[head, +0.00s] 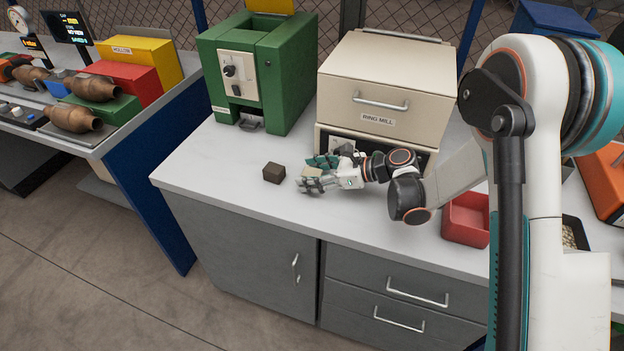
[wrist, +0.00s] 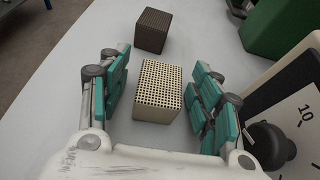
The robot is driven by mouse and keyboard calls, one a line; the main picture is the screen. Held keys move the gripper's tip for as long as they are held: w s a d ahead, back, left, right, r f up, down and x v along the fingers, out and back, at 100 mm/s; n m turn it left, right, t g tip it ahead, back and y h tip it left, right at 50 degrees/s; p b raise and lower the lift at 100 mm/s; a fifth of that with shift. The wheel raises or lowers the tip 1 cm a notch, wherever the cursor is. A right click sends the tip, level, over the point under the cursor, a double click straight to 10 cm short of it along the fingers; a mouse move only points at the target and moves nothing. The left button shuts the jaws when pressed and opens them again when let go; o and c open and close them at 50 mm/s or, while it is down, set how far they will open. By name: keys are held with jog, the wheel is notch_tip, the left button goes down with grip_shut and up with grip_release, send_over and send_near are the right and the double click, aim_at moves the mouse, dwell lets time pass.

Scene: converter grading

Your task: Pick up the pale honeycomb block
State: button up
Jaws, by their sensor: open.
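The pale honeycomb block (wrist: 157,92) stands on the bench top, its holed face up, in the wrist view. My gripper (wrist: 160,95) is open, with one teal-padded finger on each side of the block and a gap on both sides. In the head view the pale block (head: 312,173) shows small between the fingers of my gripper (head: 318,174), partly hidden by them. A dark brown honeycomb block (head: 274,173) stands apart to the left; in the wrist view it is beyond the pale block (wrist: 153,30).
The ring mill (head: 385,85) stands close behind my gripper, and its dial is near the right finger in the wrist view. The green machine (head: 255,75) is at the back left. A red bin (head: 466,218) is to the right. The bench's front left is clear.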

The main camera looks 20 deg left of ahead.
jog(key=c, duration=1.1)
jog(key=shift+r, duration=0.1)
